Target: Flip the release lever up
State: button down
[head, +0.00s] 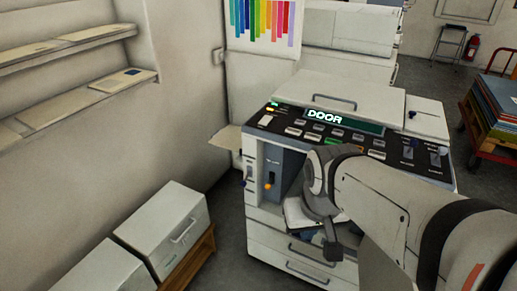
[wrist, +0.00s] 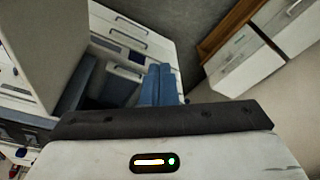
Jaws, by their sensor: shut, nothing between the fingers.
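The light grey copier (head: 355,92) shows "DOOR" on its lit display (head: 343,121). Its front bay is open at the left. A small lever with an orange tip (head: 268,186) stands in the bay against a blue-grey panel; I take it for the release lever. Its exact tilt is too small to tell. My gripper (wrist: 159,70) shows two blue fingers side by side, shut and empty, in front of the copier's lower drawers in the wrist view. In the head view my arm covers the right part of the bay and hides the fingers. The lever is not clear in the wrist view.
A blue knob (head: 248,172) sits on the copier's left edge, below a side tray (head: 228,138). White drawer cabinets (head: 165,225) stand at lower left. Wall shelves (head: 120,80) are further left. Grey floor (head: 228,215) is free between cabinets and copier. A loaded cart (head: 490,150) stands right.

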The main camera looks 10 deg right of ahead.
jog(key=w+a+f+m+y+b, duration=0.1)
jog(key=w+f+m+y+b, duration=0.35)
jog(key=w+f, duration=0.6)
jog(key=w+f+m+y+b, duration=0.4)
jog(key=w+f+m, duration=0.15)
jog(key=w, duration=1.05)
jog(key=w+d+f+m+t+y+b, duration=0.1)
jog(key=w+d+f+m+t+b, duration=0.1)
jog(key=w+d+f+m, duration=0.3)
jog(key=w+d+f+m+t+y+b, duration=0.1)
jog(key=w+d+f+m+t, duration=0.4)
jog(key=w+f, duration=0.7)
notch_tip(320, 180, down, 4)
jog(key=shift+d+r+m+t+b, duration=0.2)
jog(key=shift+d+m+t+b, duration=0.1)
jog(key=shift+d+m+b, duration=0.5)
jog(key=x, duration=1)
